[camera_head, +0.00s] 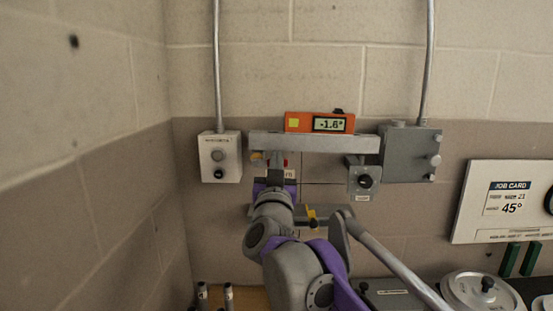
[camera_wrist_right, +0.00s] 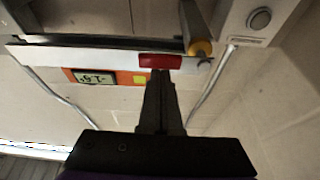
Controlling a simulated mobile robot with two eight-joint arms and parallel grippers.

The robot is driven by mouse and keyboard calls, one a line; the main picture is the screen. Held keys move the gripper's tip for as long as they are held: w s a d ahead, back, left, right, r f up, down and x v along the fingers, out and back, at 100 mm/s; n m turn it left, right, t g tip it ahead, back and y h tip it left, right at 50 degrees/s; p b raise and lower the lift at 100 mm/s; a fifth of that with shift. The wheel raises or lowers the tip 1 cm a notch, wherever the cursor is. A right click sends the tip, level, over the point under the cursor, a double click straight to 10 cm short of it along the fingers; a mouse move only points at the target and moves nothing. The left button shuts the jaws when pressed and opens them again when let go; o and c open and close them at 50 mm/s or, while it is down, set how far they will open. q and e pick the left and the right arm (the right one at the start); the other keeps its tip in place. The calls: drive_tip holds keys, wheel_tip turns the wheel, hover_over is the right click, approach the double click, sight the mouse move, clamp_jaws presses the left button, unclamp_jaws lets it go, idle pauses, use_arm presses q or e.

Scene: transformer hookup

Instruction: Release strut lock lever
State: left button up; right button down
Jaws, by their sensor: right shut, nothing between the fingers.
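My right gripper (camera_head: 275,165) is raised in front of the grey horizontal beam (camera_head: 350,144), near its left part. In the right wrist view its fingers (camera_wrist_right: 160,78) are together and empty, with their tips at the lower edge of a red tab (camera_wrist_right: 160,61). This tab may be the strut lock lever; I cannot tell whether the fingers touch it. A dark rod with a yellow-orange end (camera_wrist_right: 200,47) is beside the tab. In the head view my arm hides much of this area. My left gripper is not in view.
An orange digital level (camera_head: 300,122) reading -1.6° sits on the beam. A light control box (camera_head: 220,157) is to the left and a grey box (camera_head: 410,152) to the right. A job card board (camera_head: 505,202) showing 45° is at the far right.

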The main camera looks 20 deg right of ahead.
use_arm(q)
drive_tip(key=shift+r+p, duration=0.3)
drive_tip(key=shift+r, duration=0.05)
use_arm(e)
drive_tip(key=shift+f+m+h, duration=0.25)
drive_tip(key=shift+m+h, duration=0.05)
drive_tip(key=shift+m, duration=0.6)
use_arm(q)
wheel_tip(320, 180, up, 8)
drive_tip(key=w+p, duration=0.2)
drive_tip(key=p, duration=0.5)
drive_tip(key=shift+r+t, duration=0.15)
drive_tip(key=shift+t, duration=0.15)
use_arm(e)
drive_tip(key=a+f+m+g+h, duration=0.3)
drive_tip(key=f+m+g, duration=0.2)
drive_tip(key=m, duration=1.3)
drive_tip(key=shift+w+a+f+g+h, duration=0.15)
drive_tip(key=shift+w+f+g+h, duration=0.2)
drive_tip(key=shift+w+g, duration=0.1)
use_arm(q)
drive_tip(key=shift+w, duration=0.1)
